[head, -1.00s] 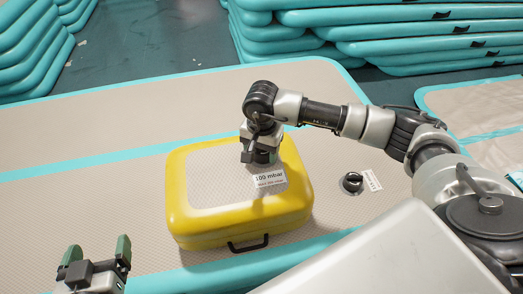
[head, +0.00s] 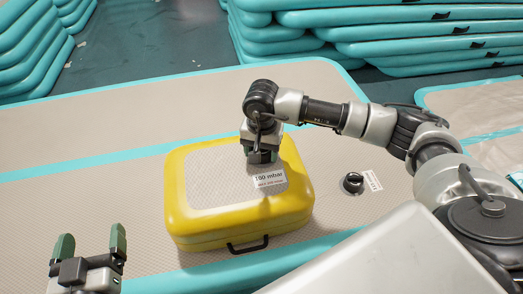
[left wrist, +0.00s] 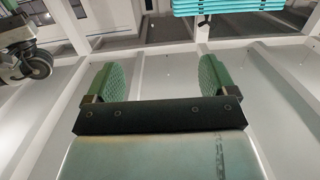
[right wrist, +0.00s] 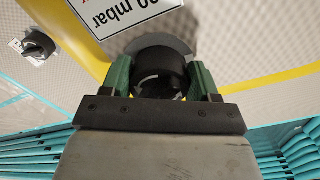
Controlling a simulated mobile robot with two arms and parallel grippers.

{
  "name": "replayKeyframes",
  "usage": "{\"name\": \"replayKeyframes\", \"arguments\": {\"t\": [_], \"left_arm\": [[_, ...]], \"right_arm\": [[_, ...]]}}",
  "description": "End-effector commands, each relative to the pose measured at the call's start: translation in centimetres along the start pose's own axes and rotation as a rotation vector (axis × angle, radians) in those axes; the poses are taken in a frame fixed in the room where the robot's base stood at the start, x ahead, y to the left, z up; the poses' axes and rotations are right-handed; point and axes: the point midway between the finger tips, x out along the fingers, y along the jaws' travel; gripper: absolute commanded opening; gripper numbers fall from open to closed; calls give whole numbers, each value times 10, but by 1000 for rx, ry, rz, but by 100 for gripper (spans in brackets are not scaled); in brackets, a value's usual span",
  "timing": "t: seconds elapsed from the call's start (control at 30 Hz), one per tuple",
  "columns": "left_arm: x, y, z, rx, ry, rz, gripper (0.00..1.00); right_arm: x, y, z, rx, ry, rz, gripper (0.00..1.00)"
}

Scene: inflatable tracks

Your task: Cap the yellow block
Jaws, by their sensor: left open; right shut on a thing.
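The yellow block (head: 190,232) lies on the beige inflatable track, with a grey textured top, a white "100 mbar" label and a black handle on its front side. My right gripper (head: 262,156) points down at the top of the block, behind the label. In the right wrist view its green fingers (right wrist: 161,80) are shut on a round black valve cap (right wrist: 158,62), which sits at or just over a grey ring on the block's top. The head view hides the cap behind the gripper. My left gripper (head: 91,246) is open and empty at the lower left, apart from the block.
A second black valve cap (head: 353,183) with a white tag sits on the track right of the block. The beige track (head: 90,120) with teal edges is clear to the left. Stacked teal tracks (head: 400,35) stand at the back.

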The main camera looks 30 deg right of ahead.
Motion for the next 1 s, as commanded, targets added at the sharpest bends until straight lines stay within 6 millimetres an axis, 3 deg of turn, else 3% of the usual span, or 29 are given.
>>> {"name": "replayKeyframes", "arguments": {"t": [1.0], "left_arm": [[-4,8,-49,-10,406,22,86]], "right_arm": [[1,2,0,-284,1,0,38]]}}
